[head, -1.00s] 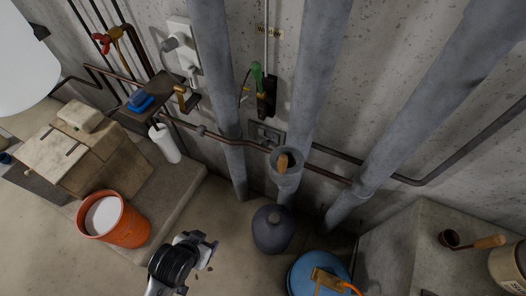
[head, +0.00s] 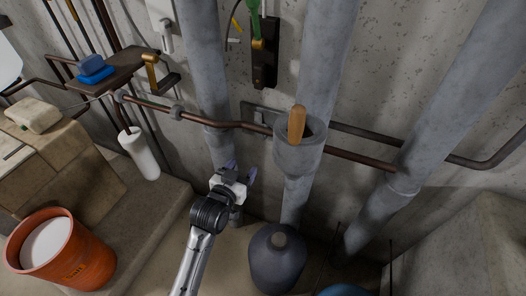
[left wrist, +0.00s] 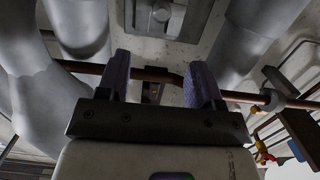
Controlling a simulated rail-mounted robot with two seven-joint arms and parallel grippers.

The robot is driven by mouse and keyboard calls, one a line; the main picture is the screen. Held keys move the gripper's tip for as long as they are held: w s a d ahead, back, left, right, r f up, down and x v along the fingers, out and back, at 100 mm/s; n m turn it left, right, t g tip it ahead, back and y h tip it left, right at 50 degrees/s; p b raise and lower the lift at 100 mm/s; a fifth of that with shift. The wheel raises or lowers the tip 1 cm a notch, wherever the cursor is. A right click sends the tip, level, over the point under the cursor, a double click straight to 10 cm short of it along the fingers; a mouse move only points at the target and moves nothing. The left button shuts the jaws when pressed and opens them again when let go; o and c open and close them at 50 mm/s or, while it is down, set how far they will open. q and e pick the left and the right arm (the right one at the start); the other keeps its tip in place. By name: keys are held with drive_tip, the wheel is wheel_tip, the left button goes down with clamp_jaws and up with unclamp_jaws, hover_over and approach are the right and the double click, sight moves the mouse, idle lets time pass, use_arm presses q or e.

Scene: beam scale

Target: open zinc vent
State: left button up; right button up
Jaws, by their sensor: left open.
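A small grey metal plate (head: 254,109), which looks like the zinc vent, is on the concrete wall between two grey vertical pipes. Part of it is hidden by the right pipe and its collar. In the left wrist view the plate (left wrist: 162,14) is at the top centre, with a raised fitting in its middle. I cannot tell its open or shut state. My left gripper (head: 241,173) is open and empty, below the plate and apart from it. In the left wrist view its two fingers (left wrist: 161,78) point towards the wall, below the plate. My right gripper is not in view.
A copper pipe (head: 225,125) crosses the wall just below the plate. Grey pipes (head: 206,65) stand on both sides. A collar (head: 299,153) holds a wooden handle (head: 297,124). A dark jug (head: 277,262) and an orange bucket (head: 75,258) stand low.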

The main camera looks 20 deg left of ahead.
sight(262, 137)
use_arm(q)
drive_tip(key=shift+t, duration=0.7)
drive_tip(key=w+b, duration=0.2)
drive_tip(key=w, duration=0.2)
drive_tip(key=w+b, duration=0.2)
drive_tip(key=w, duration=0.3)
drive_tip(key=w+f+b, duration=0.1)
drive_tip(key=w+b, duration=0.1)
drive_tip(key=w, duration=0.3)
drive_tip(key=shift+w+d, duration=0.2)
drive_tip(key=shift+w+r+b, duration=0.1)
drive_tip(key=shift+w+b, duration=0.25)
drive_tip(key=shift+w, duration=0.7)
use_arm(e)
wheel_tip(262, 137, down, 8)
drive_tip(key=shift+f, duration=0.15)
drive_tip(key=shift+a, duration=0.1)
use_arm(q)
drive_tip(key=c, duration=0.7)
clamp_jaws()
